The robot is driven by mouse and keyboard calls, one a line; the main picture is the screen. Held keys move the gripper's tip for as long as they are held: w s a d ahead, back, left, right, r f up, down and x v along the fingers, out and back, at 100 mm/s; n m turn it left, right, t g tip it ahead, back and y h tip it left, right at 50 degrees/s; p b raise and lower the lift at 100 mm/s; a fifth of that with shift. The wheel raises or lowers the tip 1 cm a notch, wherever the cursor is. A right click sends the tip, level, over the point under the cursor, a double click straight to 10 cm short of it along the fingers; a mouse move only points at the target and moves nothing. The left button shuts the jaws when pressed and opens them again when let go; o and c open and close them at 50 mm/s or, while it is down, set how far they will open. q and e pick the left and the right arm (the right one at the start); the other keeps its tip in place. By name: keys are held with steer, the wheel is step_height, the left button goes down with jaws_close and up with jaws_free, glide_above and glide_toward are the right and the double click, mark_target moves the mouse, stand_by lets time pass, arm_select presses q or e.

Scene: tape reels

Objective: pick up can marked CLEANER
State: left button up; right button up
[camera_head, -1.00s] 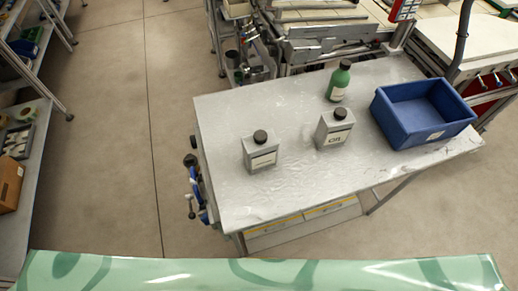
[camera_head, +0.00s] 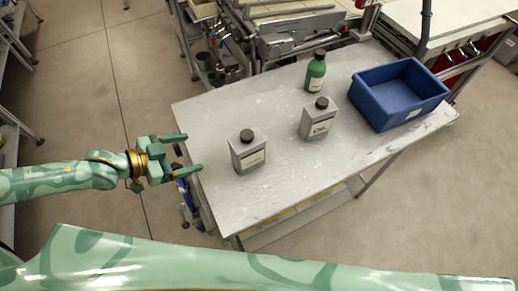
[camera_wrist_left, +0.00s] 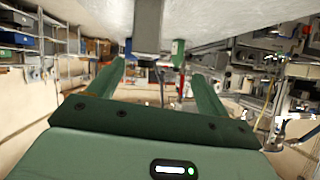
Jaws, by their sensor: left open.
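A grey can with a black cap (camera_head: 248,155) stands upright on the left part of the metal table (camera_head: 300,190); its label is too small to read. A second grey can (camera_head: 318,122), labelled OIL, stands to its right. My left gripper (camera_head: 192,152) is open and empty at the table's left edge, to the left of the first can and apart from it. In the left wrist view, its two fingers (camera_wrist_left: 157,72) are spread, and a grey can (camera_wrist_left: 148,25) appears upside down beyond them near the top. My right gripper is not in view.
A green bottle (camera_head: 315,72) stands behind the OIL can. A blue bin (camera_head: 400,100) sits at the table's right end. Machinery stands behind the table. The table's front left part is bare.

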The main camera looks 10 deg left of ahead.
mark_target(241, 142)
arm_select(q)
steer(key=shift+n+h, duration=0.4)
steer(key=shift+h, duration=0.2)
steer(key=w+d, duration=0.1)
steer(key=d, duration=0.2)
steer(key=w+d+f, duration=0.1)
steer(key=w+d, duration=0.1)
steer(key=d, duration=0.2)
steer(key=w+d+f, duration=0.1)
steer(key=w+d, duration=0.1)
steer(key=d, duration=0.2)
steer(key=shift+w+f+b, duration=0.15)
steer(key=shift+b, duration=0.25)
steer(key=x, duration=0.2)
steer(key=b+x, duration=0.1)
steer(key=x, duration=0.2)
steer(key=shift+w+f, duration=0.35)
steer(key=shift+f, duration=0.05)
steer(key=shift+s, duration=0.1)
steer(key=c, duration=1.4)
steer(key=shift+r, duration=0.1)
steer(key=c, duration=0.3)
steer(key=shift+r, duration=0.1)
